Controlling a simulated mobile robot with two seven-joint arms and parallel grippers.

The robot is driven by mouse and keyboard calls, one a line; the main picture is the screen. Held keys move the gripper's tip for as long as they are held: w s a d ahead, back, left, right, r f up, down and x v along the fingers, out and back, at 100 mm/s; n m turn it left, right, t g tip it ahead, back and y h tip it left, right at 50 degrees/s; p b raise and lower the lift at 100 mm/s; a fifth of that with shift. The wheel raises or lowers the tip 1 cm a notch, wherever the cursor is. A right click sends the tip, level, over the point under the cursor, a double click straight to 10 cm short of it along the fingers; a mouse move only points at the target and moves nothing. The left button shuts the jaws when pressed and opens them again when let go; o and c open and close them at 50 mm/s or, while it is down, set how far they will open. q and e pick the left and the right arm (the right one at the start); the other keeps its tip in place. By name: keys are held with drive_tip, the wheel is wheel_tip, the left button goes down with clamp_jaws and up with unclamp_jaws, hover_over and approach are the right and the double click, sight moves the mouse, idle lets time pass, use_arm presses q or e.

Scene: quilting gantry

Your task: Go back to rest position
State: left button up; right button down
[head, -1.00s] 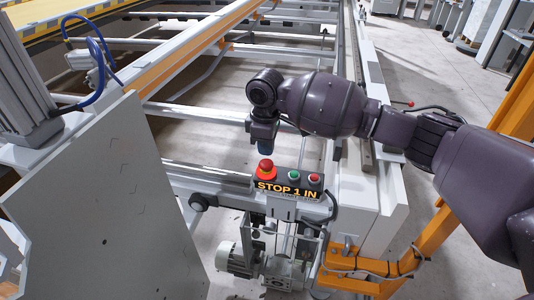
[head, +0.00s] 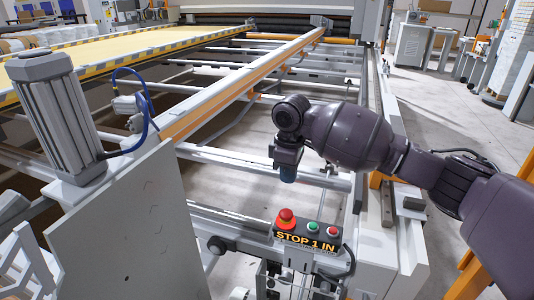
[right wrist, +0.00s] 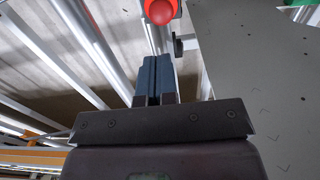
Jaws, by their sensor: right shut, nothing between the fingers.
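My right gripper (head: 288,174) points down above the control box in the head view, its dark blue fingertips a little above and apart from the red stop button (head: 286,218). In the right wrist view my right gripper (right wrist: 153,72) shows its two blue fingers shut together with nothing between them. The red button (right wrist: 160,10) lies beyond the fingertips there. The control box (head: 307,239) reads "STOP 1 IN" and also carries a green and a smaller red button. My left gripper is not in view.
A grey panel (head: 120,230) and a motor cylinder (head: 62,115) stand on the left. The gantry beam (head: 245,90) runs away behind my arm. A yellow-edged quilting bed (head: 120,50) lies at the back left. Open floor (head: 440,110) shows on the right.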

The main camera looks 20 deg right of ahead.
drive_tip(key=w+a+r+t+y, duration=0.4)
drive_tip(key=a+r+t+y, duration=0.15)
drive_tip(key=a+t, duration=0.5)
use_arm(q)
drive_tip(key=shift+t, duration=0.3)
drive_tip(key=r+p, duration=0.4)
drive_tip(key=p, duration=0.1)
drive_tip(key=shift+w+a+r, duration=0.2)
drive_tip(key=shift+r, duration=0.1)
use_arm(e)
drive_tip(key=s+d+f+m+h, duration=0.1)
drive_tip(key=s+d+f+m, duration=0.2)
drive_tip(key=s, duration=1.1)
drive_tip(key=s+d+f+m+h, duration=0.2)
drive_tip(key=s+d+f, duration=0.6)
drive_tip(key=s+f, duration=0.6)
drive_tip(key=s+d+f+m+h, duration=0.2)
drive_tip(key=s+d+f+m, duration=0.3)
drive_tip(key=s+f, duration=0.5)
drive_tip(key=s+d, duration=0.1)
drive_tip(key=s, duration=0.3)
drive_tip(key=shift+d, duration=0.35)
